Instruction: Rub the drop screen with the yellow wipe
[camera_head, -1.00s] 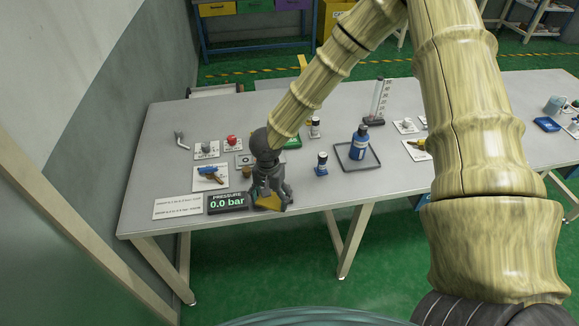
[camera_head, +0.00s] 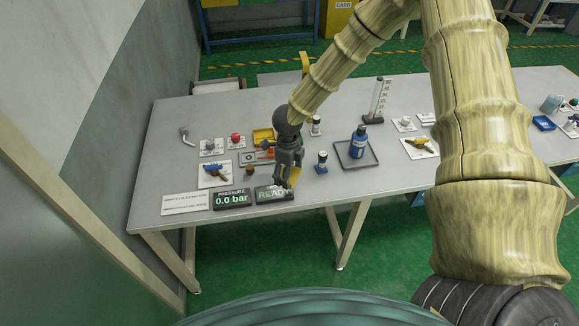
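A dark screen (camera_head: 268,196) with green letters, seemingly READY, lies near the table's front edge; its label is too small to read. My gripper (camera_head: 288,183) is at the screen's upper right corner, pointing down. It looks shut on the yellow wipe (camera_head: 295,176), which shows as a small yellow patch at the fingers. The fingers hide most of the wipe and the screen's right end. I cannot tell whether the wipe touches the screen.
A pressure display (camera_head: 232,199) reading 0.0 bar is left of the screen, beside a white text card (camera_head: 185,203). A small blue-and-white bottle (camera_head: 321,162) stands close right of my gripper. A blue bottle (camera_head: 358,143) stands on a dark tray (camera_head: 343,163).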

